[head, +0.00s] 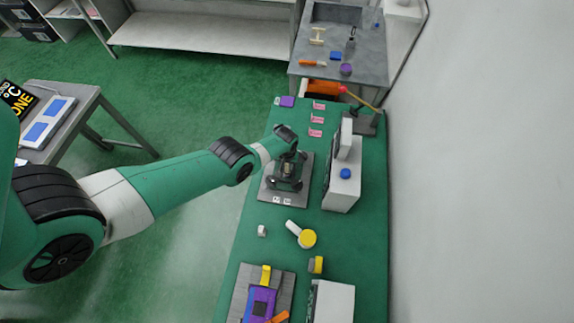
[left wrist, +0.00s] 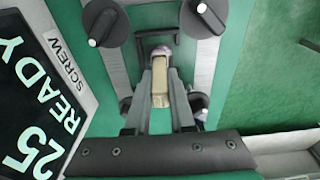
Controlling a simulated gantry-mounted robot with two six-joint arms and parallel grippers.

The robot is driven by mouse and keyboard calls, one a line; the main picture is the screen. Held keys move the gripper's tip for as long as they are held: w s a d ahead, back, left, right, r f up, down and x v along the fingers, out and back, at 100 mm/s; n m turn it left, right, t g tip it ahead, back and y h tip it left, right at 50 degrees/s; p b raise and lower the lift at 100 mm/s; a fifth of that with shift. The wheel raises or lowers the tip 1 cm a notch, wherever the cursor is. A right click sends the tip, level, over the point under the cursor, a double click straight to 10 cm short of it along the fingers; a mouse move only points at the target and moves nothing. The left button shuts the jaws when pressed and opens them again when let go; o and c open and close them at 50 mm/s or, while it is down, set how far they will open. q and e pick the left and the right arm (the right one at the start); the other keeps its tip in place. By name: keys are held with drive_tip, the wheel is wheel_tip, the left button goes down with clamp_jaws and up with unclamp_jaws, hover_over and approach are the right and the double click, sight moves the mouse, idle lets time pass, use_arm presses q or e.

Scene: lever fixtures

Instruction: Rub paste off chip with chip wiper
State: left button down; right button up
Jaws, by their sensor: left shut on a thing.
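My left gripper (head: 290,168) is over a grey plate fixture (head: 268,192) on the green table. In the left wrist view the left gripper (left wrist: 160,82) is shut on a small tan block with a pale purple-grey top (left wrist: 159,72), perhaps the chip wiper. A black bracket lies just beyond the block, and black knobs (left wrist: 105,24) stand on the fixture around it. I cannot make out the chip or any paste; the gripper and arm hide part of the fixture. My right gripper is not in view.
A white box unit (head: 343,187) stands right of the fixture. A white-and-yellow tool (head: 306,238) and a yellow-grey piece (head: 316,265) lie nearer. A second grey plate (head: 241,291) holds purple, yellow and orange parts. Several pink pieces (head: 316,119) lie farther off.

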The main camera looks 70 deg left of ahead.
use_arm(q)
drive_tip(key=shift+f, duration=0.1)
drive_tip(key=shift+s+d+r+p, duration=0.1)
drive_tip(key=shift+d+r+p, duration=0.1)
drive_tip(key=shift+d+p, duration=0.15)
drive_tip(key=shift+s+d+p, duration=0.2)
drive_tip(key=shift+d+p, duration=0.25)
drive_tip(key=shift+p, duration=0.05)
drive_tip(key=shift+w+a+f+b, duration=0.2)
drive_tip(key=shift+a+f+b, duration=0.05)
drive_tip(key=shift+b, duration=0.3)
drive_tip(key=shift+w+a+b, duration=0.35)
drive_tip(key=shift+a+b, duration=0.25)
drive_tip(key=shift+b, duration=0.15)
drive_tip(key=shift+w+a+b, duration=0.35)
drive_tip(key=shift+a+b, duration=0.2)
drive_tip(key=shift+b, duration=0.15)
